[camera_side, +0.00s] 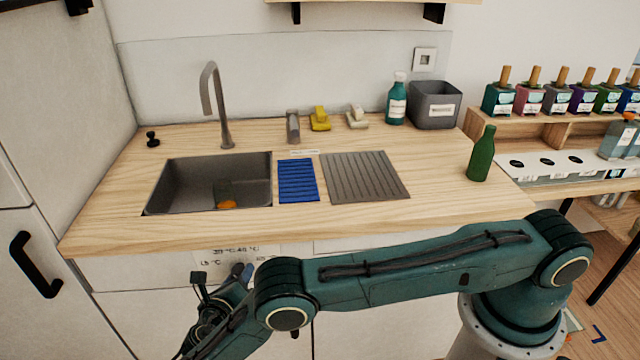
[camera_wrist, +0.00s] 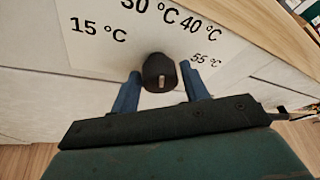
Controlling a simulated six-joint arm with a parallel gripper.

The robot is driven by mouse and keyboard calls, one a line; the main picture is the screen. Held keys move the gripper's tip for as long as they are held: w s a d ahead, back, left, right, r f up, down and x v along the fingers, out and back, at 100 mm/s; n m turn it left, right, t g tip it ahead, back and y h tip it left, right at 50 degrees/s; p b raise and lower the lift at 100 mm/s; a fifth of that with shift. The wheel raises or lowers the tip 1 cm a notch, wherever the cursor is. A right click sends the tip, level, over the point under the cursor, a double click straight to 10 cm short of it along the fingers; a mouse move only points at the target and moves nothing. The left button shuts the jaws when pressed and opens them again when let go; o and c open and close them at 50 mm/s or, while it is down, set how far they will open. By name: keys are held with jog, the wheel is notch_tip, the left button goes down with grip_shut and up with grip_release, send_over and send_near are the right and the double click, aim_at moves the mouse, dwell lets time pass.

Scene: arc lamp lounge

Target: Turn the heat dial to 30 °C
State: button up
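The heat dial (camera_wrist: 160,73) is a small round black knob on a white label panel (camera_wrist: 85,45) on the counter's front. A short pale mark shows on the knob's face; I cannot tell which number it points to. The panel reads 15, 30, 40 and 55 °C, with 30 cut by the top edge in the wrist view. My gripper (camera_wrist: 160,69) is open, with one blue finger on each side of the knob; contact is unclear. In the side view, my gripper (camera_side: 241,271) is just below the label panel (camera_side: 224,260), and the knob is hidden.
The wooden counter (camera_side: 440,215) juts out above the panel. On it are a sink (camera_side: 165,185), a blue mat (camera_side: 298,180) and a green bottle (camera_side: 481,157). A cabinet with a black handle (camera_side: 36,264) stands at the left.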

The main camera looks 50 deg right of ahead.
jog(key=shift+o, duration=0.8)
jog(key=shift+d+r+m+y, duration=0.1)
jog(key=shift+m+y, duration=0.2)
jog(key=shift+m, duration=0.3)
